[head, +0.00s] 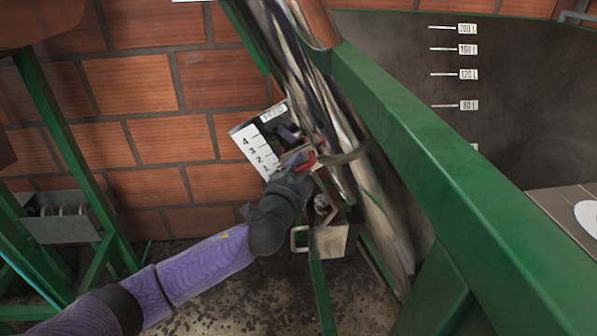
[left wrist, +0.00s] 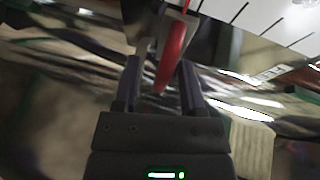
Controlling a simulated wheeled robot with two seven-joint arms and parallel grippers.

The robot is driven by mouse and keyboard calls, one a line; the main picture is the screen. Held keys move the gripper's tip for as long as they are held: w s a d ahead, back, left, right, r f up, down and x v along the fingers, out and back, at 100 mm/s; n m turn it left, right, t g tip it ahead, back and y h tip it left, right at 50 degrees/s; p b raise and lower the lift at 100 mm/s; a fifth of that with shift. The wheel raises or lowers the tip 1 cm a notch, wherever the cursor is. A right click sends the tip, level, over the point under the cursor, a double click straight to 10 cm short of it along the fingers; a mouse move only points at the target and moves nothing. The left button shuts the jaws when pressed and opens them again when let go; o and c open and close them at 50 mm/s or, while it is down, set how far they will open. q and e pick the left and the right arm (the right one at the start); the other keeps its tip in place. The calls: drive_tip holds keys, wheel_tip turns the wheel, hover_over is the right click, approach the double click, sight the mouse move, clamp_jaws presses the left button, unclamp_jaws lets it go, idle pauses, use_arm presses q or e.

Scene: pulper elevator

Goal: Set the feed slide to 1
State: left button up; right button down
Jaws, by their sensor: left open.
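The feed scale (head: 252,142) is a white plate with a label at its top and numbers 4 down to 1. It is fixed beside the slanted metal tube. A red slide handle (head: 308,161) shows beside the lower numbers; I cannot tell which mark it stands at. My left gripper (head: 298,166) is at the handle and partly covers it. In the left wrist view, the open fingers (left wrist: 158,72) have the red handle (left wrist: 175,50) between or just ahead of their tips. Contact cannot be told. The scale's edge with black marks (left wrist: 245,18) shows at the top.
The shiny slanted tube (head: 375,205) runs close to the right of the gripper, with a thick green beam (head: 450,150) beyond it. A metal box with a handle (head: 330,240) hangs below. A brick wall (head: 130,90) stands behind. A green frame (head: 50,120) stands at left.

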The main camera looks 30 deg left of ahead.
use_arm(q)
drive_tip(key=s+d+p, duration=0.1)
drive_tip(key=s+p, duration=0.1)
drive_tip(key=s, duration=0.7)
drive_tip(key=shift+s+d+p, duration=0.3)
drive_tip(key=shift+s+d, duration=0.05)
drive_tip(key=shift+d, duration=0.05)
use_arm(e)
drive_tip(key=r, duration=0.2)
drive_tip(key=shift+w+a+r, duration=0.3)
drive_tip(key=shift+w, duration=0.05)
drive_tip(key=shift+d, duration=0.2)
